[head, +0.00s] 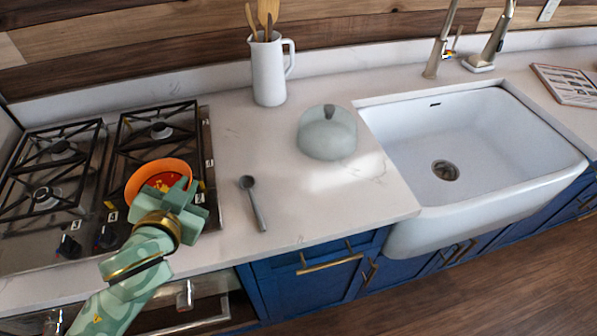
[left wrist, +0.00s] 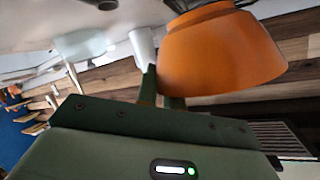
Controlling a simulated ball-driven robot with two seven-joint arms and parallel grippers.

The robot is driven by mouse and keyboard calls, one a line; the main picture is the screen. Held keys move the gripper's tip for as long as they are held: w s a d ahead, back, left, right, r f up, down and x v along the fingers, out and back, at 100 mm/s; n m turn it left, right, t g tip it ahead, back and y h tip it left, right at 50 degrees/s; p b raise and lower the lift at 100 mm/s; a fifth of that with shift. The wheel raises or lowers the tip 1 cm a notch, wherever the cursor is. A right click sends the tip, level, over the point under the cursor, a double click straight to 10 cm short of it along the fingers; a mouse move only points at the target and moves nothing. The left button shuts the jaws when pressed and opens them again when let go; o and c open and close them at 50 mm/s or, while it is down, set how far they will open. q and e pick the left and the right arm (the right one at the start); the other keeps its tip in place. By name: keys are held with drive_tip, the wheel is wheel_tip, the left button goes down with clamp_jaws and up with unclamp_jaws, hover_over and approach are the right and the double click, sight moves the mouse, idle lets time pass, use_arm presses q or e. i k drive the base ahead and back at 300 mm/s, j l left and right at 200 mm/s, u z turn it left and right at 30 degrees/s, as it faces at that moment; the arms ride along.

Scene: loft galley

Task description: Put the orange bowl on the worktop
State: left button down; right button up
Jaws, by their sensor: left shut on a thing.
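The orange bowl (head: 147,176) is at the right front of the gas stove in the head view, over the burner area. My left gripper (head: 172,199) is shut on the bowl's near side. Something red and yellow shows inside the bowl. In the left wrist view the orange bowl (left wrist: 222,50) fills the upper right, with the gripper's fingers (left wrist: 165,90) at its edge. Whether the bowl touches the stove is hidden. The white worktop (head: 235,135) lies to the right of the stove. My right gripper is not in view.
A grey spoon (head: 254,205) lies on the worktop right of the bowl. A pale domed lid (head: 327,135) and a white pitcher of utensils (head: 268,72) stand farther back. The stove (head: 60,218) is left; a white sink (head: 470,150) is right. Worktop around the spoon is clear.

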sight(338, 188)
drive_tip(key=i+l+u, duration=0.1)
drive_tip(key=l+u, duration=0.6)
drive_tip(key=u, duration=0.2)
drive_tip(key=l+u, duration=0.1)
drive_tip(key=l, duration=0.6)
drive_tip(key=k+l+u, duration=0.1)
drive_tip(key=l, duration=0.6)
drive_tip(key=l+u, duration=0.1)
drive_tip(key=l, duration=0.6)
drive_tip(key=k, duration=0.05)
